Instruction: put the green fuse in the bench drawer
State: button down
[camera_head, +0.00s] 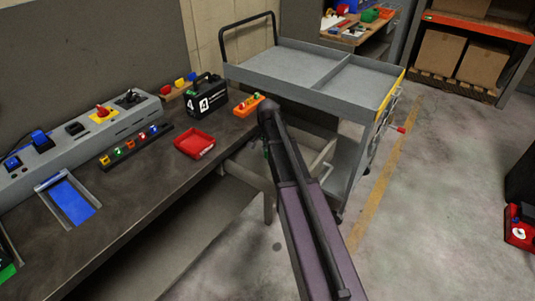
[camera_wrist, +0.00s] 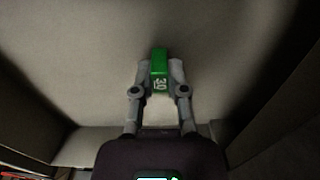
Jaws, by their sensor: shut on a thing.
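The green fuse (camera_wrist: 160,62), marked 30, is in the wrist view between the fingers of my gripper (camera_wrist: 160,78), which is shut on it. A pale drawer (camera_head: 243,174) stands pulled out below the bench's right end in the head view. In the wrist view the drawer's pale floor (camera_wrist: 75,65) lies under the fuse, with side walls left and right. The fuse is inside or just over the drawer; its gap to the floor is hard to judge. My arm hides most of my gripper and part of the drawer in the head view.
The dark bench top (camera_head: 135,195) holds a red tray (camera_head: 194,143), a black case marked 4 (camera_head: 207,100), an orange block (camera_head: 249,105) and a row of coloured fuses (camera_head: 130,146). A grey cart (camera_head: 310,70) stands close behind the drawer.

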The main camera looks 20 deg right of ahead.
jog(key=shift+f, duration=0.1)
jog(key=c, duration=0.7)
grip_release()
jog(key=shift+o, duration=0.2)
jog(key=shift+r, duration=0.2)
notch_tip(320, 180, up, 12)
jog(key=p, duration=1.2)
jog(key=s+a+n, duration=0.5)
jog(key=s, duration=0.5)
jog(key=s+a+n, duration=0.5)
jog(key=s, duration=0.5)
jog(key=shift+s+a+n, duration=0.15)
jog(key=shift+s+n, duration=0.25)
